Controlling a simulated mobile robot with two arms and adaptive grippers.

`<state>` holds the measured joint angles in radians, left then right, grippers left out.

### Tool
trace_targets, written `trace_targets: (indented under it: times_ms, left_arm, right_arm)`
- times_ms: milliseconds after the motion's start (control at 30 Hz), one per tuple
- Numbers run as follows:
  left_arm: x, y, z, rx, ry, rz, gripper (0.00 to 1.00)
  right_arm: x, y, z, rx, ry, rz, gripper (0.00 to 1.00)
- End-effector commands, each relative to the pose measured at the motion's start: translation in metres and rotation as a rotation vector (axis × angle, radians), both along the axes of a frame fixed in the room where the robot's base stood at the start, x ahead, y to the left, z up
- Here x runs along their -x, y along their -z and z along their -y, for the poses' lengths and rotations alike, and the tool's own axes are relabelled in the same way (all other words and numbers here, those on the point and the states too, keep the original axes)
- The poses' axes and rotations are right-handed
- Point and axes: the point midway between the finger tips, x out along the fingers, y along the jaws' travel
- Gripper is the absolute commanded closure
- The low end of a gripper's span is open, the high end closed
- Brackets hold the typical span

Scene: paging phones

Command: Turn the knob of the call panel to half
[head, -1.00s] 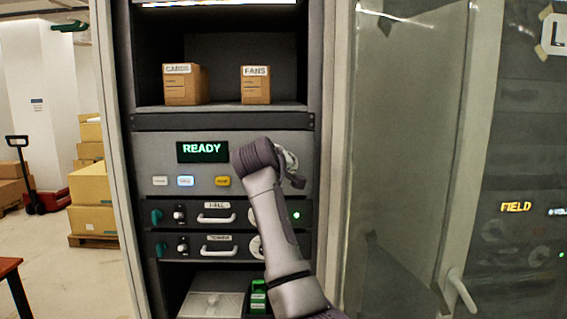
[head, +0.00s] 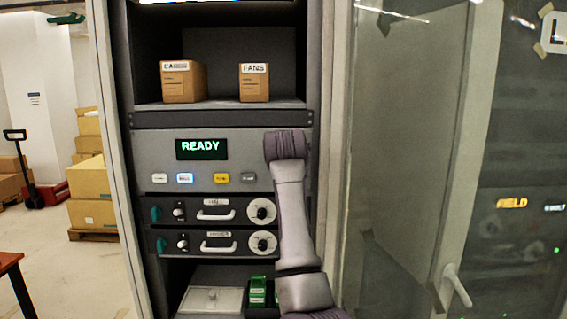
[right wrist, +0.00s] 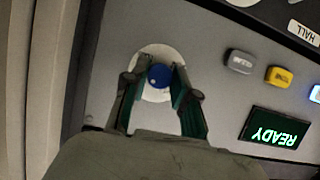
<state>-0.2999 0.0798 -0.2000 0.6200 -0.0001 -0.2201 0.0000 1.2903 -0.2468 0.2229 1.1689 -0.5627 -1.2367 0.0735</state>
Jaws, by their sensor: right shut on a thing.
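The call panel (head: 150,146) is the grey upper unit in the rack, with a green READY display (head: 201,149). Its blue knob (right wrist: 158,76) sits on a round white dial (right wrist: 156,53) in the right wrist view, where the panel appears turned over. My right gripper (right wrist: 157,82) has its two fingers on either side of the knob and is shut on it. A small pale dot shows on the knob's face. In the head view my right arm hides the knob and the fingers. My left gripper is in neither view.
Several buttons, including a yellow one (head: 221,178), line the panel's lower edge. Below are two drawer units with handles (head: 216,215) and white dials. Cardboard boxes (head: 184,82) stand on the shelf above. A glass door (head: 400,150) is to the right.

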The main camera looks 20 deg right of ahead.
Motion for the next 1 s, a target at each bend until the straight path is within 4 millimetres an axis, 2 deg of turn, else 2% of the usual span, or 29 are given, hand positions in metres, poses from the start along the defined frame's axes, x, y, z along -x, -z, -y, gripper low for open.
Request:
trace_targets:
  times_ms: [500,533,667,1000]
  left_arm:
    - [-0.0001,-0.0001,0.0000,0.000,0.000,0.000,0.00]
    - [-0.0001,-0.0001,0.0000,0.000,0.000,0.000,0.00]
    - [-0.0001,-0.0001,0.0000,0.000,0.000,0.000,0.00]
    - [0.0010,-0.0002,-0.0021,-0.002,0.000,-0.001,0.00]
  right_arm:
    - [-0.0002,0.0033,-0.0005,-0.022,-0.001,-0.001,1.00]
    - [-0.0002,0.0033,-0.0005,-0.022,-0.001,-0.001,0.71]
    - [-0.0002,0.0026,-0.0004,-0.022,-0.001,0.001,0.49]
    - [0.0015,-0.0002,-0.0006,-0.020,-0.001,0.006,0.48]
